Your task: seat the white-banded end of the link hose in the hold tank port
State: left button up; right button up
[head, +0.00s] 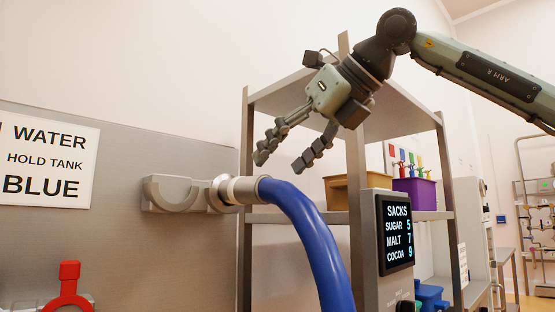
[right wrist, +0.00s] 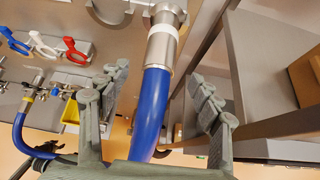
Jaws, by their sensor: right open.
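The blue link hose (head: 310,225) hangs from a grey wall bracket (head: 168,193) with U-shaped cradles. Its metal end (head: 243,190) rests in the right cradle, and the left cradle looks empty. In the right wrist view the white band (right wrist: 163,31) circles this end, with the blue hose (right wrist: 150,108) running down from it. My right gripper (head: 283,162) is open and empty, above and to the right of the hose end in the head view. In the right wrist view its fingers stand on either side of the hose, apart from it. I cannot identify the hold tank port. My left gripper is out of view.
A sign (head: 45,160) reads WATER, HOLD TANK, BLUE. A metal shelf rack (head: 355,160) stands right of the hose, with a tan bin (head: 345,192) and a purple bin (head: 415,190). A display (head: 397,235) lists sacks.

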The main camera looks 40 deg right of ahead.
aim_at(267, 176)
jog(key=x, duration=0.7)
jog(key=shift+w, duration=0.15)
jog(key=shift+w+a+f, duration=0.1)
jog(key=shift+w+f, duration=0.25)
jog(key=shift+w, duration=0.25)
jog(key=shift+w+f, duration=0.2)
jog(key=shift+w, duration=0.15)
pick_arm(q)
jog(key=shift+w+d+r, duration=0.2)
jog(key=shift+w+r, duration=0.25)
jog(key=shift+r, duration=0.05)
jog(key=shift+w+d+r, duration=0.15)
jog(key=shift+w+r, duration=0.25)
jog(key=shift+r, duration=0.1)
